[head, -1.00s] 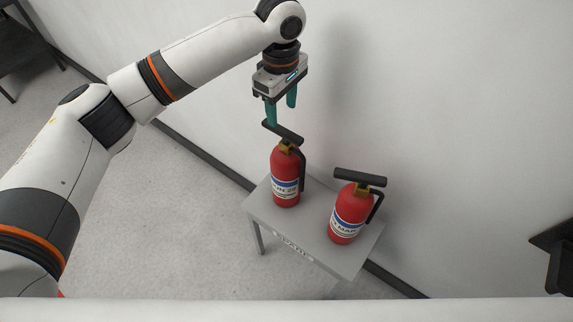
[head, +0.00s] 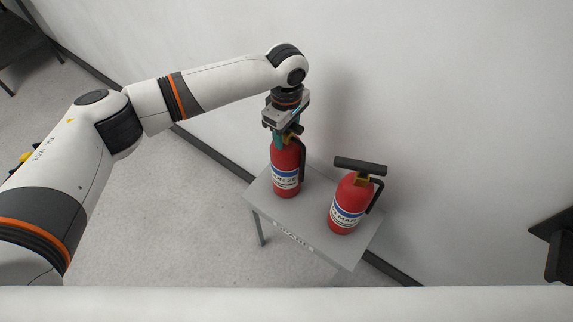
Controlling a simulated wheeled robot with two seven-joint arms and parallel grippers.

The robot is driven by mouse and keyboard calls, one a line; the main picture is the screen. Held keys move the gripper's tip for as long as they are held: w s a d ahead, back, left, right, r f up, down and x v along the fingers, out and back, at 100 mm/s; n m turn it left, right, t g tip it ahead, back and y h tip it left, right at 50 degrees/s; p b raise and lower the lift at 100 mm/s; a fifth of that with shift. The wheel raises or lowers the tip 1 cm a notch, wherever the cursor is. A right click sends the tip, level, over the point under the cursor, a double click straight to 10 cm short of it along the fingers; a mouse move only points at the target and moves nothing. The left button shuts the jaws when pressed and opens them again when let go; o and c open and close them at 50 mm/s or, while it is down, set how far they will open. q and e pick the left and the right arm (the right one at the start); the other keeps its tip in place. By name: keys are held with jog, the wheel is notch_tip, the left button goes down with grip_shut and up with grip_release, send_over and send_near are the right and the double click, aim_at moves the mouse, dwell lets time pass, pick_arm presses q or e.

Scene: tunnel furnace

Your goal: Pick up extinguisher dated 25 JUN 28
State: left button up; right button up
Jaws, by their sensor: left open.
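Two red extinguishers stand upright on a small grey table (head: 310,226). The left extinguisher (head: 284,158) has a white and blue label whose text looks like "JUN 28", though the day is not clearly readable. The right extinguisher (head: 350,200) has a similar label that seems to read "MAR", with its black handle in full view. My left gripper (head: 287,136) is open, pointing down at the top of the left extinguisher, its green fingers around or beside the handle; I cannot tell if they touch it. The gripper hides most of that handle. My right gripper is not in view.
The table's front edge carries a label (head: 294,238) that seems to read "SPARE". A pale wall (head: 450,120) stands close behind the table. A dark object (head: 552,240) is at the right edge. The floor left of the table is clear.

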pick_arm(q)
grip_shut()
dwell(1.3)
jog(key=shift+w+r, duration=0.15)
jog(key=shift+r, duration=0.05)
